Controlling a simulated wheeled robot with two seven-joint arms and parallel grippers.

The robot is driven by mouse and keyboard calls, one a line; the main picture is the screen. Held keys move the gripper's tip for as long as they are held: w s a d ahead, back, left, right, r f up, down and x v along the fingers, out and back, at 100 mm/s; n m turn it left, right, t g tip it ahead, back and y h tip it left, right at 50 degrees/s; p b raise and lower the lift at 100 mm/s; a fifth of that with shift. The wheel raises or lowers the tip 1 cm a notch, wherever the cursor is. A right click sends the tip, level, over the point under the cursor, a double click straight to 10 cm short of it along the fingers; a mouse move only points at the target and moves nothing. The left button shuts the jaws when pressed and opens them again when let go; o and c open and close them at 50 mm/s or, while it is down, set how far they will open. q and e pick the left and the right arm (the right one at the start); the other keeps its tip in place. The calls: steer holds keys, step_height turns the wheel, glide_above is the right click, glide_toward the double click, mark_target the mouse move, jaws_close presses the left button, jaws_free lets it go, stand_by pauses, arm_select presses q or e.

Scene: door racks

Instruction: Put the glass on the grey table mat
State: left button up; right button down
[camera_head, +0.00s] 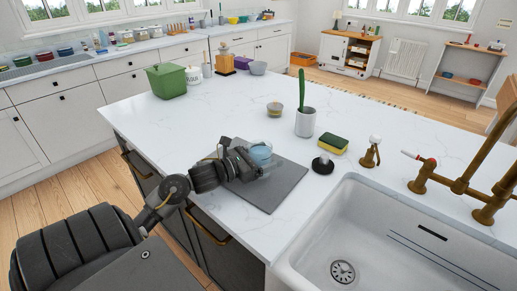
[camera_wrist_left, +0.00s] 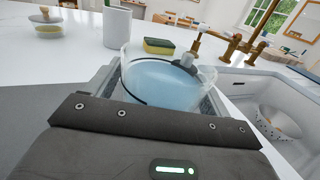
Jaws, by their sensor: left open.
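The glass (camera_head: 260,152) is clear with a bluish tint and appears to stand upright at the far part of the grey table mat (camera_head: 277,189). In the left wrist view the glass (camera_wrist_left: 160,78) fills the space between my fingers, and part of the mat (camera_wrist_left: 45,105) shows at the left. My left gripper (camera_head: 255,160) is open around the glass, low over the mat. The glass's base is hidden by the gripper, so its exact contact with the mat cannot be seen. My right gripper is not in view.
A white cup (camera_head: 305,123) with a cactus, a yellow-green sponge (camera_head: 333,143) and a black-based brush (camera_head: 322,165) stand beyond the mat. A small lidded bowl (camera_head: 274,109) is farther back. The sink (camera_head: 385,240) with brass tap (camera_head: 460,185) lies right.

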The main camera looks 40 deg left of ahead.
arm_select(q)
steer(key=shift+s, duration=0.2)
steer(key=b+v, duration=0.2)
steer(key=v, duration=0.6)
steer(key=shift+a+f, duration=0.1)
steer(key=v, duration=0.3)
steer(key=shift+b, duration=0.4)
steer(key=shift+s, duration=0.3)
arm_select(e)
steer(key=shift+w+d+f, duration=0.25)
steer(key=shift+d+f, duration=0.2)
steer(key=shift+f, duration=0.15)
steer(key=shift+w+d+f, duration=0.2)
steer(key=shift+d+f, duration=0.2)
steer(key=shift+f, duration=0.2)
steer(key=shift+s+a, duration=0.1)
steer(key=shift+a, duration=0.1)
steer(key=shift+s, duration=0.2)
